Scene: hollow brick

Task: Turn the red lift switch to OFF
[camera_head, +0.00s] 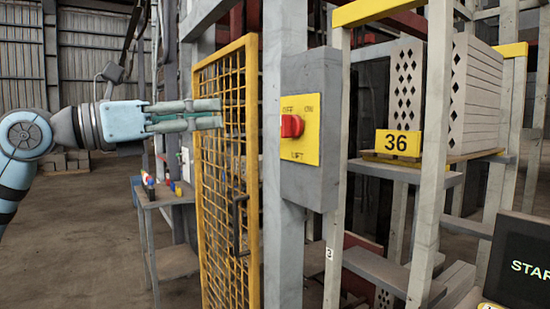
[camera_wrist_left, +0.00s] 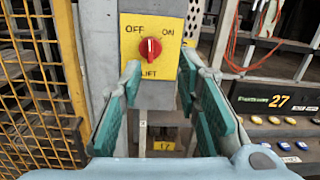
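The red lift switch (camera_head: 291,126) is a rotary knob on a yellow plate (camera_head: 300,149) marked OFF, ON and LIFT, fixed to a grey box (camera_head: 323,85). In the left wrist view the red knob (camera_wrist_left: 150,48) sits below and between the OFF and ON labels. Its pale mark looks close to upright; I cannot tell its exact setting. My left gripper (camera_head: 220,113) is left of the switch in the head view, apart from it. In the wrist view its teal fingers (camera_wrist_left: 160,77) are spread with nothing between them, below the knob. My right gripper is not in view.
A yellow mesh gate (camera_head: 251,150) stands left of the switch post. A small table (camera_head: 160,200) with tools is behind it. A rack with a yellow 36 sign (camera_head: 398,143) is to the right. A black START screen (camera_head: 522,262) is at lower right.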

